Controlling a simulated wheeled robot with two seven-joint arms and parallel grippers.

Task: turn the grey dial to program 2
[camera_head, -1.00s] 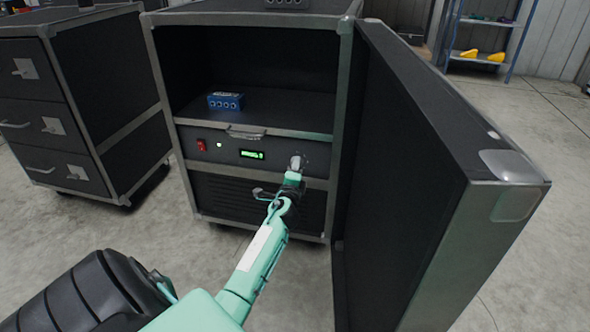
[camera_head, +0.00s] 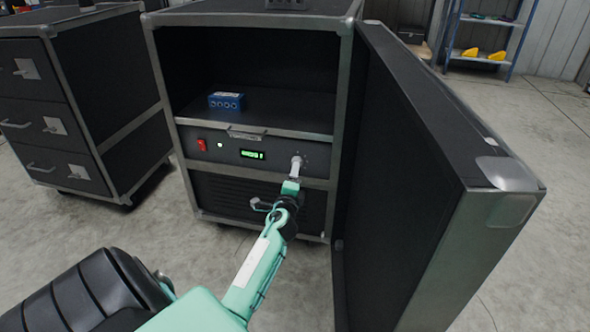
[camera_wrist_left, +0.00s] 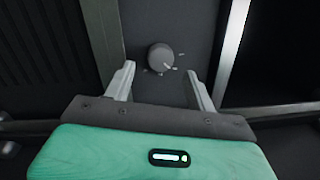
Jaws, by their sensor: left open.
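The grey dial (camera_wrist_left: 159,56) is a round knob on the dark front panel (camera_head: 226,152) of the open cabinet. In the wrist view its pale pointer line aims to the lower right, towards one of several small tick marks; I cannot read any program number. My left gripper (camera_wrist_left: 160,79) is open, with one finger on each side below the dial and nothing between them. It does not appear to touch the dial. In the head view the left gripper (camera_head: 296,168) is in front of the panel's right end and largely covers the dial.
The panel has a red switch (camera_head: 202,145), a small whitish light (camera_head: 220,145) and a lit green display (camera_head: 252,155). A blue box (camera_head: 227,101) sits on the shelf above. The open cabinet door (camera_head: 410,170) stands close to the right of my arm. A drawer cabinet (camera_head: 125,95) stands left.

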